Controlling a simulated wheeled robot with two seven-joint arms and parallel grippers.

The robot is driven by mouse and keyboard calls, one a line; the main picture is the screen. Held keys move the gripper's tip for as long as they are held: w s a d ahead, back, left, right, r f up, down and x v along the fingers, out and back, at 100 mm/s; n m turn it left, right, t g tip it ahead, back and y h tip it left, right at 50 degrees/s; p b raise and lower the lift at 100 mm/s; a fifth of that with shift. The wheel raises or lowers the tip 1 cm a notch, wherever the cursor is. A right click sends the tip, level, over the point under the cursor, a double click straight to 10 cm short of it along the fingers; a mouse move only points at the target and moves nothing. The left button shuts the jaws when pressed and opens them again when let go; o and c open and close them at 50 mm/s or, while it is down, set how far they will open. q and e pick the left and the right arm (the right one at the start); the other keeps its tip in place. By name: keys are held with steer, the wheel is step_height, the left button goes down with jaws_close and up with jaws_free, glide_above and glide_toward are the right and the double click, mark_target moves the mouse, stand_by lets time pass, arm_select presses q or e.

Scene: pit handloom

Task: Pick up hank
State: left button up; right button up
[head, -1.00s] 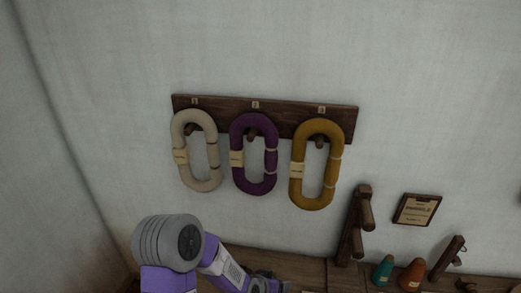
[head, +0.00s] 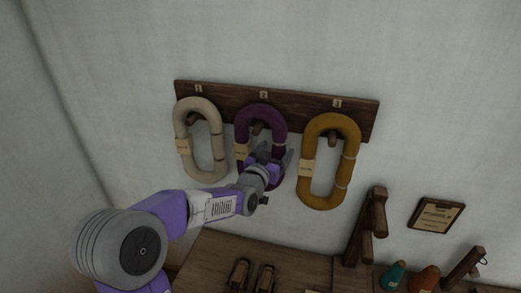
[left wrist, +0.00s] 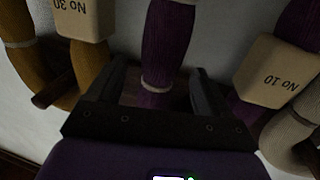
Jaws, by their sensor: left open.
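A purple hank (head: 262,112) hangs on the middle peg of a wall rack, between a cream hank (head: 184,122) on the left and an ochre hank (head: 312,140) on the right. My left gripper (head: 276,156) is open in front of the purple hank's lower right side and hides part of it. In the left wrist view, one purple strand (left wrist: 167,45) with a pale tie lies between the open fingers (left wrist: 162,85), with gaps on both sides. The other purple strand carries a paper label (left wrist: 272,72). My right gripper is not in view.
The dark rack board (head: 228,98) bears numbers above its pegs. Below right are a wooden bracket (head: 378,212), a framed plaque (head: 436,214), and teal (head: 393,275) and orange (head: 424,279) cones. A wooden surface (head: 215,256) lies below, with two dark wooden pieces on it.

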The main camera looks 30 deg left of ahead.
arm_select(q)
steer(key=w, duration=0.3)
steer(key=shift+w+a+f, duration=0.1)
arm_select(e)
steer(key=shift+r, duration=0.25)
arm_select(q)
steer(key=shift+c, duration=0.2)
steer(key=c, duration=1.1)
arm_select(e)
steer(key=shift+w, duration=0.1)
